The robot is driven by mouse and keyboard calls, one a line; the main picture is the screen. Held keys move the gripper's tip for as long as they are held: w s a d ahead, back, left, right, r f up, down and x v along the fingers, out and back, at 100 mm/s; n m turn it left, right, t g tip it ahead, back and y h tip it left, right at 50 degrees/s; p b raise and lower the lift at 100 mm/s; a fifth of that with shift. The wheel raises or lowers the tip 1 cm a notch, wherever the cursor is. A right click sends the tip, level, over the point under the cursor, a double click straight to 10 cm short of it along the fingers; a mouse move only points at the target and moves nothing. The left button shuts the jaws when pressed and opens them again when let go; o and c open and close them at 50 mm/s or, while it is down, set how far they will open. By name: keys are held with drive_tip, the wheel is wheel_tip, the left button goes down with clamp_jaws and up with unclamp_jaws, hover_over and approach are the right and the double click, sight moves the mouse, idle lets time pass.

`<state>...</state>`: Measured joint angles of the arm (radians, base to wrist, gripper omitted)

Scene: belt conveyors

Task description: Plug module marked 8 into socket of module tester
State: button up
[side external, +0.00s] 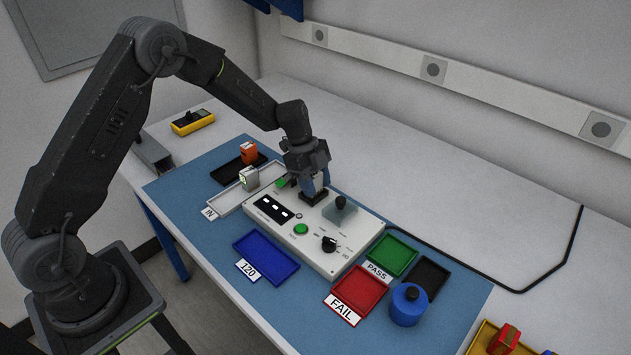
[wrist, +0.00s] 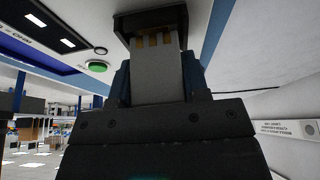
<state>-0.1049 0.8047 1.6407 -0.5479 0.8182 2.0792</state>
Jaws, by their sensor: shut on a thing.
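The module tester (side external: 310,262) is a white box with a dark display, a green button and a black knob. My gripper (side external: 316,190) is over its back part, right at the black socket (side external: 314,197). In the wrist view my blue-sided gripper (wrist: 158,85) is shut on a pale grey module (wrist: 155,75) with gold contacts. The contact end is at the black socket frame (wrist: 150,20); I cannot tell how deep it sits. No marking shows on the held module.
An orange module (side external: 248,152) stands in a black tray behind. A black-knobbed grey block (side external: 341,208) sits on the tester right of the gripper. Blue 120 (side external: 266,257), red FAIL (side external: 358,290) and green PASS (side external: 392,255) trays lie around, with a blue canister (side external: 408,307).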

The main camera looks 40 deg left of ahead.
drive_tip(key=shift+f, duration=0.45)
idle(0.5)
drive_tip(key=o, duration=0.7)
drive_tip(key=shift+f, duration=0.1)
drive_tip(key=shift+c, duration=1)
drive_tip(key=o, duration=0.4)
drive_tip(key=shift+r, duration=0.55)
drive_tip(key=shift+c, duration=0.2)
drive_tip(key=shift+o, duration=0.2)
drive_tip(key=shift+r, duration=3.35)
drive_tip(key=shift+r, duration=0.15)
